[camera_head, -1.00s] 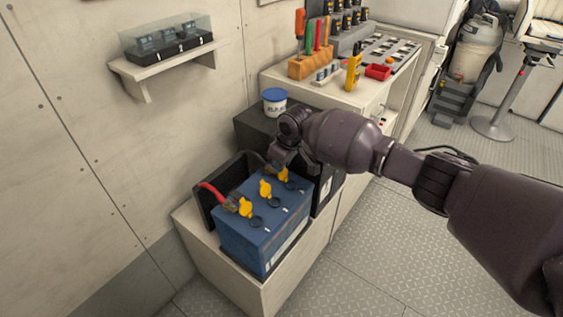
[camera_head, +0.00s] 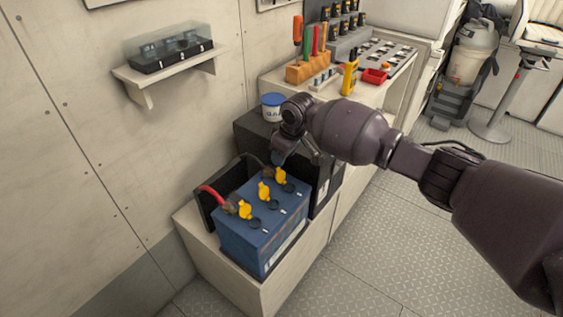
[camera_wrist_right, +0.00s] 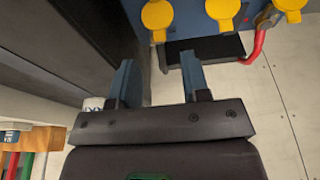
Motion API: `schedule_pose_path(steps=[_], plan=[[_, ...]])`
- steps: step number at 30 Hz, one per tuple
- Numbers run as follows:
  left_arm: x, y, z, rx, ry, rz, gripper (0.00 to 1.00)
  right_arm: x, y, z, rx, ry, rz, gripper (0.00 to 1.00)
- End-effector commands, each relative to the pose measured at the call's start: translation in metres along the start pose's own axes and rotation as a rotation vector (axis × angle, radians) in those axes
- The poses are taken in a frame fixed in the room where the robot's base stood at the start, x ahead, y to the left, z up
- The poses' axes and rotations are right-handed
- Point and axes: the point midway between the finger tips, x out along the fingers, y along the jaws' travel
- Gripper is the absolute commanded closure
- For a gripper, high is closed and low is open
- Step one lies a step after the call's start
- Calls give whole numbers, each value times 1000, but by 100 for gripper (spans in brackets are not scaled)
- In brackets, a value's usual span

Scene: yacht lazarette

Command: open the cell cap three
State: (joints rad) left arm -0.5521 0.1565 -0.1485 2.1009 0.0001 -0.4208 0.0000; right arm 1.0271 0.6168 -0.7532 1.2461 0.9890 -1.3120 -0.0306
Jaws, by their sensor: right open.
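The blue battery (camera_head: 262,232) sits on a low pale bench. Three yellow cell caps, near (camera_head: 245,209), middle (camera_head: 265,190) and far (camera_head: 280,176), stand tilted up, each beside a dark round opening on the battery top. No number shows on the caps, so I cannot tell which is three. My right gripper (camera_head: 297,160) is above and behind the far cap, apart from it. In the right wrist view its two blue fingers (camera_wrist_right: 157,82) are spread with nothing between them, and the yellow caps (camera_wrist_right: 157,16) lie beyond the fingertips. My left gripper is not in view.
A red cable (camera_head: 211,193) joins the battery's left end. A black box (camera_head: 257,132) with a white, blue-lidded tub (camera_head: 273,106) stands behind. A workbench holds an orange tool rack (camera_head: 307,70) and a red tray (camera_head: 375,76). A wall shelf (camera_head: 170,70) is at upper left.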

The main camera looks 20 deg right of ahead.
Motion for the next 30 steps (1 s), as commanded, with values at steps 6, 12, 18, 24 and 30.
schedule_pose_path(steps=[6, 12, 18, 24, 30], plan=[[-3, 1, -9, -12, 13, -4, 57, -39, 1, -1, -1, 2, 3, 57], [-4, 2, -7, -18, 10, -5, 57, -51, 0, 0, -1, -1, 1, 57], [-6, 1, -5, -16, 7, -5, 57, -51, 0, 1, 0, -3, 0, 57], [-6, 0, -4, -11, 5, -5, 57, -51, 0, 1, 0, -3, 0, 57], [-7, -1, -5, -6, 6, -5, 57, -51, 1, -4, 0, 28, 4, 57]])
